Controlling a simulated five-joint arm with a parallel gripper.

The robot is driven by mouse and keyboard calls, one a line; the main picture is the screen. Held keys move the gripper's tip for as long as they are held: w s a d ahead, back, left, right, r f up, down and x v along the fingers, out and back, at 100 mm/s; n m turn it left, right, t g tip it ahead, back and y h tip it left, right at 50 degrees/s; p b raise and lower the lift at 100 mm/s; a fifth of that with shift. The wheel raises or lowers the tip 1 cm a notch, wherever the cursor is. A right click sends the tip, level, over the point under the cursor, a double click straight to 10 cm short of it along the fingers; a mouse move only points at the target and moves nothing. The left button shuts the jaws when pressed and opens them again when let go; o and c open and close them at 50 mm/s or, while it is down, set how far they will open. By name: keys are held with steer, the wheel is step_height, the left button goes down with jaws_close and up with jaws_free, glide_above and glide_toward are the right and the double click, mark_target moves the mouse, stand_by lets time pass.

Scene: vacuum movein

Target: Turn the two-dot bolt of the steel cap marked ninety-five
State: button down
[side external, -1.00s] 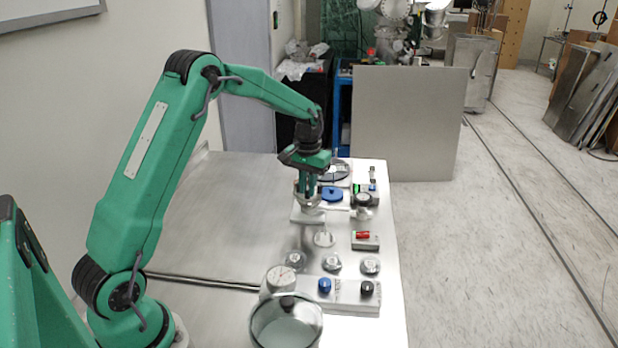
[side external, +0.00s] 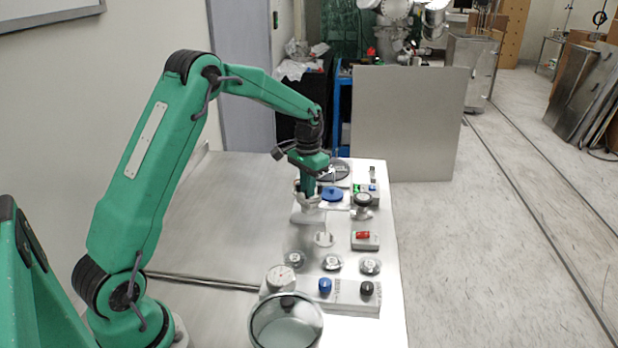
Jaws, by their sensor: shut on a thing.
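My gripper (side external: 308,202) points down over the middle of the work table, at the top of a pale steel fitting (side external: 308,216). It is shut on a steel part there, and its fingers hide most of what they hold. Three round steel caps stand in a row nearer the camera: a left one (side external: 294,258), a middle one (side external: 331,263) and a right one (side external: 370,267). All three are apart from my gripper. Their numbers and dots are too small to read, so I cannot tell which is marked ninety-five or whether the held part is a two-dot bolt.
A dial gauge (side external: 281,278), a glass-topped pot (side external: 286,322), and blue (side external: 325,286) and black (side external: 367,289) knobs stand at the front. A red part (side external: 362,235) and a blue disc (side external: 332,194) are right of my gripper. The table's left side (side external: 205,225) is clear.

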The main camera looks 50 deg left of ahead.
steer(key=c, duration=1.4)
jaws_free()
steer(key=shift+c, duration=0.2)
steer(key=shift+r, duration=0.1)
steer(key=shift+r, duration=3.8)
steer(key=shift+r, duration=0.1)
